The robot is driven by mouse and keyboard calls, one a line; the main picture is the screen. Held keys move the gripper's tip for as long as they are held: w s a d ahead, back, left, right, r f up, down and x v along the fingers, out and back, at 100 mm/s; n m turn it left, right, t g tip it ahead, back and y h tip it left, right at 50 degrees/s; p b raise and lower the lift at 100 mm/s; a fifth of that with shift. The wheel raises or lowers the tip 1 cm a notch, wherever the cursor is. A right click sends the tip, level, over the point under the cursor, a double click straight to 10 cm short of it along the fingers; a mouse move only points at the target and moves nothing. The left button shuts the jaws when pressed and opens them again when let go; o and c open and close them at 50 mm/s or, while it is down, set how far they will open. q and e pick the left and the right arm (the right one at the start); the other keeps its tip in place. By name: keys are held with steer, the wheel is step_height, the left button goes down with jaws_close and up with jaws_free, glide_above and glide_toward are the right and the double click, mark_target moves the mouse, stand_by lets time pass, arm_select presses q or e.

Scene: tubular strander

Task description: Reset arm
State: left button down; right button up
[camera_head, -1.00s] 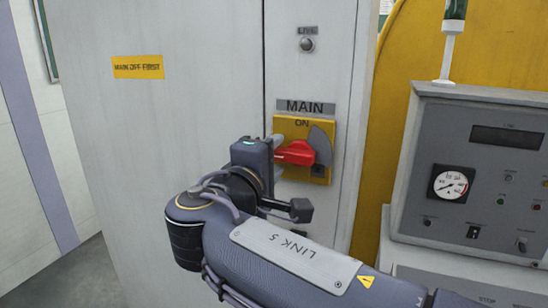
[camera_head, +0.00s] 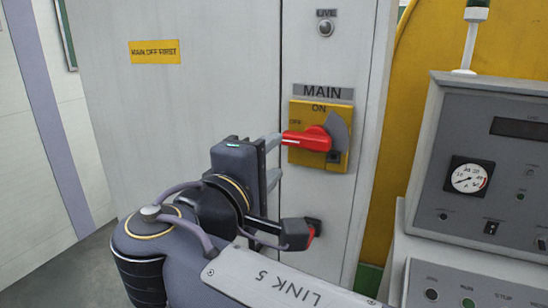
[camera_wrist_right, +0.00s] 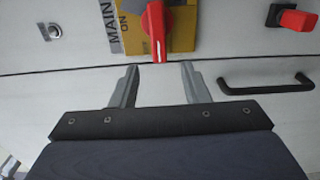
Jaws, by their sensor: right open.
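The red rotary handle (camera_head: 308,139) sits on a yellow plate (camera_head: 336,166) under the MAIN label and points left, toward OFF. It also shows at the top of the right wrist view (camera_wrist_right: 155,22). My right gripper (camera_head: 274,160) is open and empty, to the left of the handle. In the right wrist view, its two fingers (camera_wrist_right: 160,68) stand apart, with the handle's tip just beyond the gap between them. I see no clear contact. My left gripper is not in view.
The grey cabinet (camera_head: 210,90) carries a yellow MAIN OFF FIRST label (camera_head: 155,52). A black fitting with a red part (camera_wrist_right: 292,18) is below the switch. A black pull handle (camera_wrist_right: 265,86) is near the fingers. A control panel (camera_head: 452,130) with a gauge stands right.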

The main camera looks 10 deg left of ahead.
steer(key=w+d+f+m+g, duration=0.2)
steer(key=w+d+f+g, duration=0.25)
steer(key=d+f, duration=0.55)
steer(key=s+d+f+m+g+y, duration=0.1)
steer(key=s+d+f+m+g, duration=0.15)
steer(key=d+f, duration=0.35)
steer(key=s+d+f+m+g+y, duration=0.1)
steer(key=s+d+f+g+y, duration=0.2)
steer(key=d, duration=0.5)
steer(key=s+d+f+m+y+p, duration=0.1)
steer(key=s+f+m+y+p, duration=0.1)
steer(key=s+f+m, duration=0.3)
steer(key=s+d+f+m+g+y+p, duration=0.1)
steer(key=s+f+m+y, duration=0.2)
steer(key=s+m, duration=0.3)
steer(key=s+f, duration=0.1)
steer(key=s, duration=0.4)
steer(key=shift+s+d+f+g+p, duration=0.2)
steer(key=shift+f+g+p, duration=0.1)
steer(key=shift+f+p, duration=0.1)
